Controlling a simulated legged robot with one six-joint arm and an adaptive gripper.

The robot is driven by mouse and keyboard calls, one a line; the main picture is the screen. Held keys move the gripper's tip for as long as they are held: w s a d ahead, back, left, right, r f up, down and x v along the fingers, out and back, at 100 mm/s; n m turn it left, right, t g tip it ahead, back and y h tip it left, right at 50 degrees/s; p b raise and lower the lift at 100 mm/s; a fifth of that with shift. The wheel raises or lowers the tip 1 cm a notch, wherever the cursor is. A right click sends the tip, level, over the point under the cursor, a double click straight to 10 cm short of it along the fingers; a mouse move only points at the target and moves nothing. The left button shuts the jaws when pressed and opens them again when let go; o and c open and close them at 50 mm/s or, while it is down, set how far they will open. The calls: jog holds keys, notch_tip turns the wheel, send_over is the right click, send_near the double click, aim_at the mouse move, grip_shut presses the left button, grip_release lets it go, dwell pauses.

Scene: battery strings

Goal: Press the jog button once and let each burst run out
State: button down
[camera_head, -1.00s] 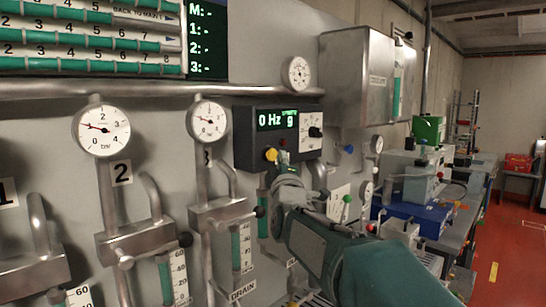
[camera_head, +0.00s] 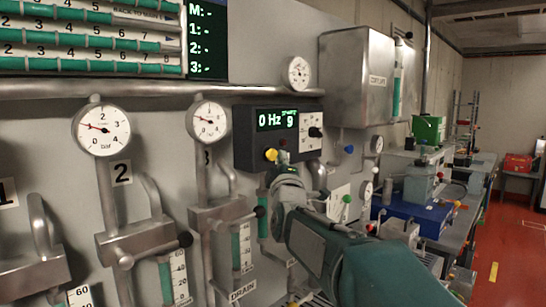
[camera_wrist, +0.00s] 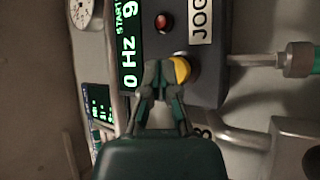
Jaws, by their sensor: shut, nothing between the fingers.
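The dark control box (camera_head: 243,140) is on the grey wall panel. Its green display (camera_head: 277,120) reads 0 Hz and a start count that looks like 9. On the box are a yellow button (camera_head: 271,154) and a red button (camera_head: 283,143); they also show in the wrist view, yellow (camera_wrist: 181,70) and red (camera_wrist: 163,21). A JOG label (camera_wrist: 201,22) is beside the red button there. My gripper (camera_wrist: 158,70) is shut and empty, its tips overlapping the yellow button's edge in the wrist view. I cannot tell whether they touch it.
A knob (camera_head: 315,132) is on the right of the box. Gauges (camera_head: 208,121), pipes and valve handles (camera_head: 186,239) crowd the panel to the left and below. A metal cabinet (camera_head: 345,75) juts out at the upper right. A workbench with equipment stands farther right.

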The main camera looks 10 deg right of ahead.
jog(key=shift+w, duration=0.1)
dwell(0.3)
jog(key=shift+w+a+r, duration=0.1)
jog(key=shift+w+a, duration=0.1)
jog(key=shift+w+a, duration=0.35)
jog(key=shift+w, duration=0.1)
dwell(1.0)
dwell(0.4)
jog(key=shift+s+d, duration=0.6)
jog(key=shift+s, duration=0.2)
jog(key=shift+s, duration=0.1)
jog(key=s+d, duration=0.1)
jog(key=s, duration=0.1)
jog(key=s+d, duration=0.2)
dwell(0.3)
